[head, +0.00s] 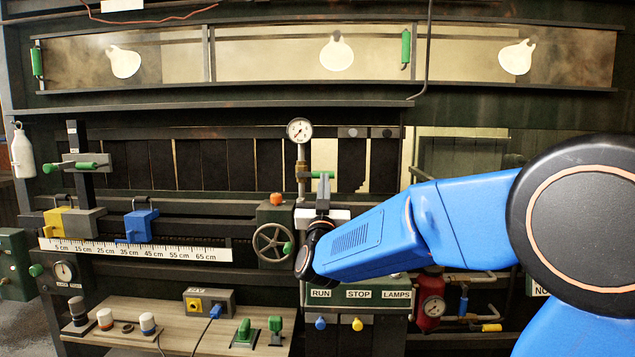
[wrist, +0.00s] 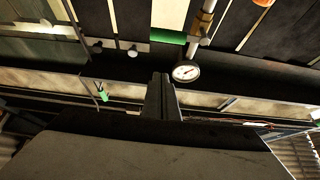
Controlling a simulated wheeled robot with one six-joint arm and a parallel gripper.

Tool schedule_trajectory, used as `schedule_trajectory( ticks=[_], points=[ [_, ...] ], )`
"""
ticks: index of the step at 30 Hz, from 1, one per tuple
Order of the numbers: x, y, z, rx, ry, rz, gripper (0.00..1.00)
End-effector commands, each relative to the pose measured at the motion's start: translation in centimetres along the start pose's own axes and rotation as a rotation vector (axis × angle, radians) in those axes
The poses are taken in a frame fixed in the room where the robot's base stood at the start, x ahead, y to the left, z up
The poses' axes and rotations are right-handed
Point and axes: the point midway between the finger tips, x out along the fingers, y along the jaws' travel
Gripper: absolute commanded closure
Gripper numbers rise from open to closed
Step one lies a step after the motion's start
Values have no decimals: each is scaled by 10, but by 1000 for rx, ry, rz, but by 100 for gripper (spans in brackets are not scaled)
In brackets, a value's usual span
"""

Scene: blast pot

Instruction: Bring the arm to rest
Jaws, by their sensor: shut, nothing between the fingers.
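My blue arm reaches in from the right of the head view, bent at a large dark joint. My gripper (head: 322,190) points upward in front of the panel, just right of the brass pipe under the round gauge (head: 299,130). In the wrist view the dark fingers (wrist: 160,85) are together with nothing between them. The gauge (wrist: 186,72) shows just right of the fingers there. A green valve handle (head: 325,174) lies close to the fingertips in the head view; whether they touch it I cannot tell.
A handwheel (head: 272,242) is left of my wrist. Blue (head: 138,226) and yellow (head: 60,221) clamps sit on a rail above a centimetre scale (head: 135,250). A wooden bench (head: 180,328) bears knobs and switches. A RUN, STOP, LAMPS box (head: 358,294) lies below my forearm.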

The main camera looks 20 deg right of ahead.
Motion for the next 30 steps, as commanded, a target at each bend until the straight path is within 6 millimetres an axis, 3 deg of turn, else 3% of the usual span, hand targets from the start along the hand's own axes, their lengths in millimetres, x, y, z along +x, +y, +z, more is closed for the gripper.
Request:
schedule_trajectory(
  ticks=[8,14,23,30],
  points=[
    [-19,2,6,36,-157,-121,100],
    [-62,6,22,60,-383,-262,100],
    [-164,29,48,49,-749,-406,100],
    [-268,69,66,6,-1064,-450,100]
  ],
)
